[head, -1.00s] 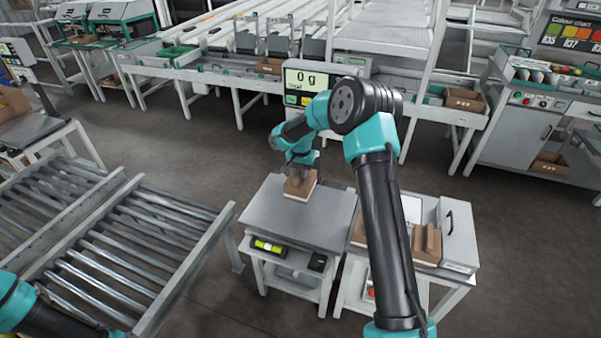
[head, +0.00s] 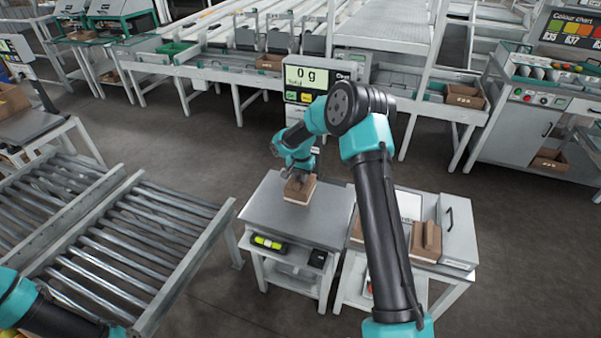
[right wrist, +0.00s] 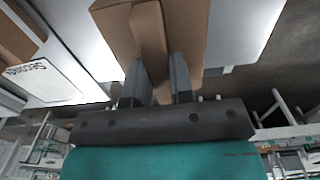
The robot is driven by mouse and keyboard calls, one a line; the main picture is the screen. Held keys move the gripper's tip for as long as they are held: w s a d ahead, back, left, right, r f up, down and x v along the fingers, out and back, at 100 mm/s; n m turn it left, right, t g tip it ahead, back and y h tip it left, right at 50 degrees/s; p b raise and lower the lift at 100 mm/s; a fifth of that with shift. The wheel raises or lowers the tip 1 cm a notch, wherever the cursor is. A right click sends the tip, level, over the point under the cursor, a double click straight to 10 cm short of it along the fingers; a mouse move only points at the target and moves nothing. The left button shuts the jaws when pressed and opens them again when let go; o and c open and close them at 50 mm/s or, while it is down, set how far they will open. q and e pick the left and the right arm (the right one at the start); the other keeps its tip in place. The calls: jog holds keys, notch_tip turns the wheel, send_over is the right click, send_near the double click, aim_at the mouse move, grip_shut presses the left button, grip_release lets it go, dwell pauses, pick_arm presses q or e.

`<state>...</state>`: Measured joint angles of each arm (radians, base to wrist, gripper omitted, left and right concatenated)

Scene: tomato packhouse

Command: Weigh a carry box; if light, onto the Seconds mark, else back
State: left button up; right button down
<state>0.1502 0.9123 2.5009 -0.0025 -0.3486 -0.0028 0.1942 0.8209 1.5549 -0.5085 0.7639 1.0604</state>
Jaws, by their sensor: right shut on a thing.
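My right gripper (head: 298,178) is shut on the raised middle handle of a brown carry box (head: 300,193), over the grey scale plate (head: 272,216). The right wrist view shows the box (right wrist: 205,25) with its handle between the two fingers (right wrist: 160,85). I cannot tell whether its base touches the plate. The scale display (head: 308,77) reads 0 g. A white Seconds mark (head: 409,205) lies on the right-hand stand and also shows in the right wrist view (right wrist: 45,82). A second carry box (head: 426,241) sits near it. My left gripper is out of view.
A roller conveyor (head: 130,240) stands left of the scale. A grey case (head: 459,235) with a black handle edges the right-hand stand. A green-yellow level (head: 268,243) lies below the plate. Open floor lies between the scale and the sorting line behind.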

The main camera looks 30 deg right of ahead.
jog(key=shift+f, duration=2.25)
jog(key=shift+f, duration=0.25)
jog(key=c, duration=0.9)
grip_release()
jog(key=shift+f, duration=0.1)
jog(key=shift+c, duration=0.5)
jog(key=shift+c, duration=1.2)
jog(key=shift+r, duration=0.2)
jog(key=shift+r, duration=3.35)
